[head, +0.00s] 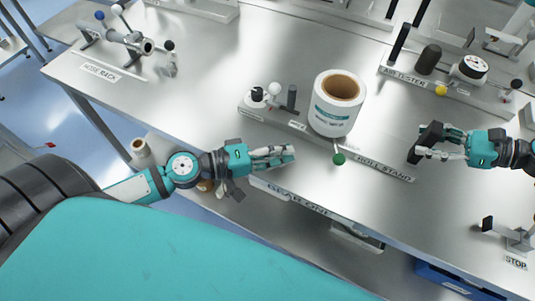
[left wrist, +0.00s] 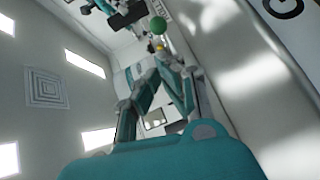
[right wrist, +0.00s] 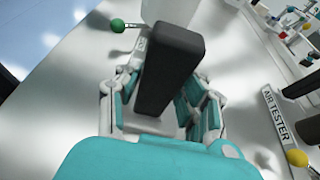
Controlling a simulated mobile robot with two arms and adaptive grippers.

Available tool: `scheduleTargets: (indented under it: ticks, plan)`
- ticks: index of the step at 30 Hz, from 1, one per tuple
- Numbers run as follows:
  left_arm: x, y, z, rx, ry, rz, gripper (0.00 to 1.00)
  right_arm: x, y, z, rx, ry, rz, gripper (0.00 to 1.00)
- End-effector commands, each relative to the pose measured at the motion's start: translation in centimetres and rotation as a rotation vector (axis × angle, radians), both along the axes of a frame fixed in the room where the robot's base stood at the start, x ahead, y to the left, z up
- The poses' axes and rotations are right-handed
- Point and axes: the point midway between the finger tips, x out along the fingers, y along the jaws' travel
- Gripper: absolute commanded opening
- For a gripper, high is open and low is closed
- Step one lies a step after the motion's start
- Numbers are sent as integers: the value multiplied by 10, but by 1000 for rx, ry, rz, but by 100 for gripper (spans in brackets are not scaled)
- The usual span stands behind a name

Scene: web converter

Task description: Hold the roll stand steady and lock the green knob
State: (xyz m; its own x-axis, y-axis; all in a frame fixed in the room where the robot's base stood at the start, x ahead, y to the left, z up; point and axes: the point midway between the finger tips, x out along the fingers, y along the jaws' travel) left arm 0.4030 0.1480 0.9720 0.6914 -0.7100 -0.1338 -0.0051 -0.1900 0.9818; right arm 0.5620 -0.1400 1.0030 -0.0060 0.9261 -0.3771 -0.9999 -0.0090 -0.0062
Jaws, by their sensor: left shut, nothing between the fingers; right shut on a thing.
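The roll stand (head: 385,172) is on the metal table, with a white roll (head: 334,120) with a brown core standing on it. The green knob (head: 338,159), a ball on a short rod, juts out at the stand's front; it also shows in the left wrist view (left wrist: 158,25) and the right wrist view (right wrist: 117,26). My left gripper (head: 290,154) is shut and empty, left of the knob and apart from it. My right gripper (head: 417,151) is shut on a black block-like part (right wrist: 168,70), right of the roll and apart from the knob.
A small fixture with a white ball (head: 274,89) stands left of the roll. The air tester (head: 405,82) is at the back right, the hose rack (head: 100,72) at the back left. A stop fixture (head: 517,240) is at the front right. Bare table lies between them.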

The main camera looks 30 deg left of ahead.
Motion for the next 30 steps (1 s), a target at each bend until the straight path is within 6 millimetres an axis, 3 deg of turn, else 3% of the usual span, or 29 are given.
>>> scheduleTargets:
  ticks: [1, 9, 30]
  plan:
    - [-6, 5, -1, -1, 4, 4, 0, -5, -1, -11, -16, 15, 6, 0]
    - [-25, 21, 3, 0, 1, 1, 0, -5, -1, -11, -16, 15, 6, 0]
    - [-28, 24, -2, 1, -1, 0, 0, -5, -1, -5, -17, 17, 7, 0]
